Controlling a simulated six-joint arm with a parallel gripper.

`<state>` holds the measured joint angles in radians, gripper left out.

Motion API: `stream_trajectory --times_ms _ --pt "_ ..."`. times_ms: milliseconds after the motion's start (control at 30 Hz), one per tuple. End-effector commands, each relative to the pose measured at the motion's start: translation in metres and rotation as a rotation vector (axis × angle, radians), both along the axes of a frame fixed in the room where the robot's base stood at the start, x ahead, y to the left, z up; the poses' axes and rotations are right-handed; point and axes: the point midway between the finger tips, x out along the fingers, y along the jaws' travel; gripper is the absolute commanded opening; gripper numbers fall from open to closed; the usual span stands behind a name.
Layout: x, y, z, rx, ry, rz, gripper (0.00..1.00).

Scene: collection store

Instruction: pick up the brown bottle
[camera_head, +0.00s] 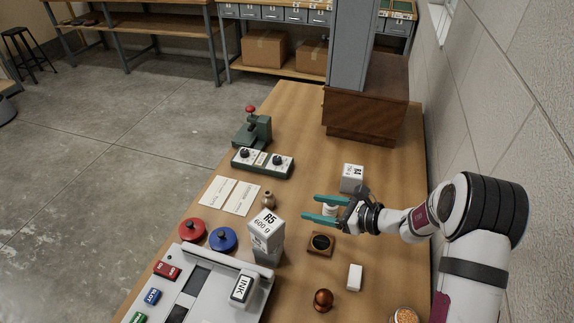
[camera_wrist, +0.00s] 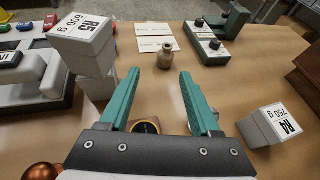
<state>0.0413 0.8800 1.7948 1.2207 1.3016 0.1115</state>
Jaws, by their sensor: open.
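The small brown bottle (camera_head: 268,199) stands upright on the wooden table, beside the white cards and behind the R5 box. In the wrist view the bottle (camera_wrist: 166,55) shows whole, just beyond the fingertips and roughly in line with the gap between them. My gripper (camera_head: 310,208) is open, with its two teal fingers pointing left toward the bottle. In the wrist view the gap of my gripper (camera_wrist: 159,73) is empty. The fingers are apart from the bottle.
The R5 600 g box (camera_head: 266,228) stands on a grey block near the bottle. The R4 box (camera_head: 351,178) stands behind my gripper. A dark square dish (camera_head: 320,243) lies below it. White cards (camera_head: 242,199) and a green control box (camera_head: 262,162) lie beyond. A wall borders the right.

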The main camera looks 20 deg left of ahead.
Motion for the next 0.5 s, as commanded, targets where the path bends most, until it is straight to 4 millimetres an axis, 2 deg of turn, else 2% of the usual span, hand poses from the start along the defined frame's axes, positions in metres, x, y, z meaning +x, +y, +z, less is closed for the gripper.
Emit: stream_trajectory --times_ms 33,133,300,400,500 --pt "0.006 -0.001 -0.010 0.014 0.018 -0.031 0.64" --pt "0.014 0.009 -0.021 0.024 0.030 -0.053 0.64" --pt "0.027 0.053 -0.039 0.025 0.029 -0.049 0.64" --pt "0.034 0.075 -0.048 0.024 0.029 -0.050 0.64" --pt "0.039 0.087 -0.054 0.024 0.029 -0.051 0.64"
